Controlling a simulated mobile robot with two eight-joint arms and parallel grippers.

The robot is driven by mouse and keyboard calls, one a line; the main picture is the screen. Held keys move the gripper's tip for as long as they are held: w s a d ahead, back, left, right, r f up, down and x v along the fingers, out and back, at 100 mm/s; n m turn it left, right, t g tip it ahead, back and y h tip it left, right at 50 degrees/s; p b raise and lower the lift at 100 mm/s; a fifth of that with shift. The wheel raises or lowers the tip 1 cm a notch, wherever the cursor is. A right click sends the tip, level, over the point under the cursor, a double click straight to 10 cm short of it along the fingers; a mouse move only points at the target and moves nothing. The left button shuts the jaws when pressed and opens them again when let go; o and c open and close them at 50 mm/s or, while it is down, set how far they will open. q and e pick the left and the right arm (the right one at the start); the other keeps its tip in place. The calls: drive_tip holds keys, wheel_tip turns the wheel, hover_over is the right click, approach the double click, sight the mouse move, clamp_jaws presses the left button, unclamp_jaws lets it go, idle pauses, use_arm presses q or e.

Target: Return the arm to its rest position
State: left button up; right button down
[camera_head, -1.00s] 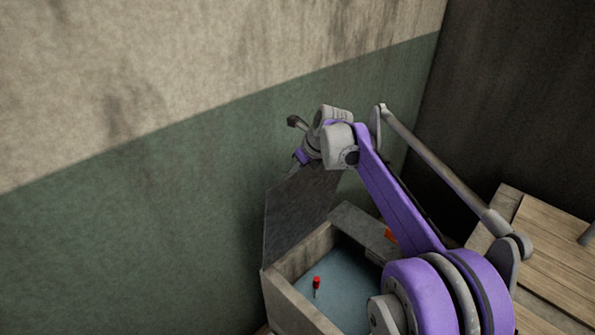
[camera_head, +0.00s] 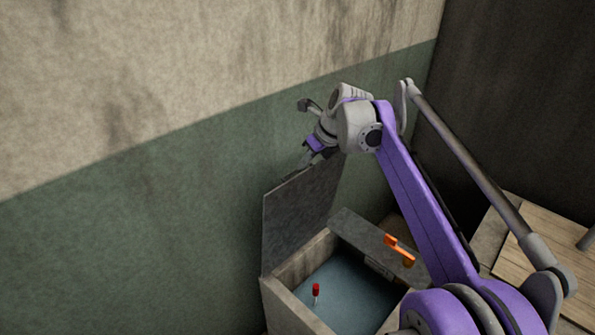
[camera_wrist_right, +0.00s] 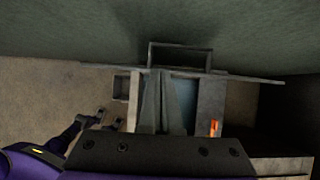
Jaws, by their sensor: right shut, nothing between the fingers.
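My right arm reaches in from the lower right of the head view. Its gripper (camera_head: 306,165) is up near the green wall, by the top edge of a raised dark lid (camera_head: 296,220). In the right wrist view its fingers (camera_wrist_right: 163,85) lie together with nothing between them. Whether they touch the lid cannot be told. Below is an open grey box (camera_head: 287,297) with a blue inside.
A small red-topped item (camera_head: 316,290) stands in the box. A wooden plank surface (camera_head: 545,250) is at the right. Walls close the back and right.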

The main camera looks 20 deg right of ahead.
drive_tip(key=s+a+f+n, duration=0.3)
drive_tip(key=s+f+n, duration=0.3)
drive_tip(key=s+n, duration=0.3)
drive_tip(key=s+a+f+n+h, duration=0.1)
drive_tip(key=s+a+f+n, duration=0.2)
drive_tip(key=s+f+n, duration=0.4)
drive_tip(key=s+a+f+n+h, duration=0.1)
drive_tip(key=s+a+f+n, duration=0.2)
drive_tip(key=s+f+n, duration=0.4)
drive_tip(key=s+n, duration=0.5)
drive_tip(key=n, duration=0.3)
drive_tip(key=shift+s, duration=0.25)
